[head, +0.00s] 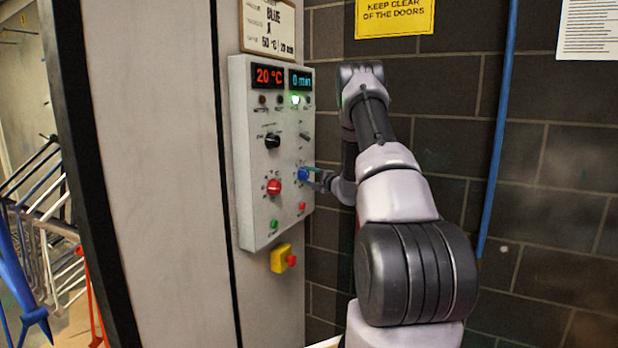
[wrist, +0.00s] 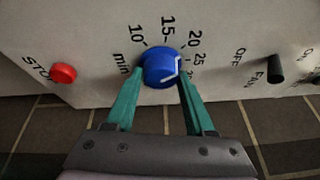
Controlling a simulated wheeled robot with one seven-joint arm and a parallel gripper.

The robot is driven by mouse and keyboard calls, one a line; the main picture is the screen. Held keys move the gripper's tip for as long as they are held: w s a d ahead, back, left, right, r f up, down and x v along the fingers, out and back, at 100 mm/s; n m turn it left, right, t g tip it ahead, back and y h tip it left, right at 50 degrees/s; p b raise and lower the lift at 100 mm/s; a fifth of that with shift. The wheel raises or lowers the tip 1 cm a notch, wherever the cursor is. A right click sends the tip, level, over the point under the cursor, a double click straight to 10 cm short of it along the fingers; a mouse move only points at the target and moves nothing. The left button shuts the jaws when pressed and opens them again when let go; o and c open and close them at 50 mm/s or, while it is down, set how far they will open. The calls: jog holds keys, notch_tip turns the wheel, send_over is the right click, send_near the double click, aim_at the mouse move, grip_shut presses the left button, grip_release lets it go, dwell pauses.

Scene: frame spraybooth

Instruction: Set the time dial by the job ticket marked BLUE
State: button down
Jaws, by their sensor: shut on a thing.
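The time dial (wrist: 158,66) is a blue knob with a white mark on its right side. Its scale reads min, 10, 15, 20, 25 and a partly hidden number; I cannot tell exactly which number the mark meets. My gripper (wrist: 160,80) has its two green fingers on either side of the knob, shut on it. In the head view the dial (head: 303,175) is at the panel's right side. The job ticket (head: 268,26) above the panel reads BLUE, A, 50 °C and 20 min. The time display (head: 301,80) reads 0 min.
The control panel (head: 254,205) also carries a red 20 °C display (head: 268,76), a black knob (head: 272,141), a red knob (head: 273,187) and a red stop button (wrist: 64,73). A black fan switch (wrist: 276,68) is right of the dial. A yellow emergency-stop box (head: 281,259) hangs below.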

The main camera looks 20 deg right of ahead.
jog(key=shift+n+t, duration=0.3)
jog(key=shift+n, duration=0.5)
jog(key=shift+c, duration=1.3)
grip_release()
jog(key=v, duration=1)
jog(key=shift+s, duration=0.35)
jog(key=shift+d+f, duration=0.15)
jog(key=shift+d, duration=0.05)
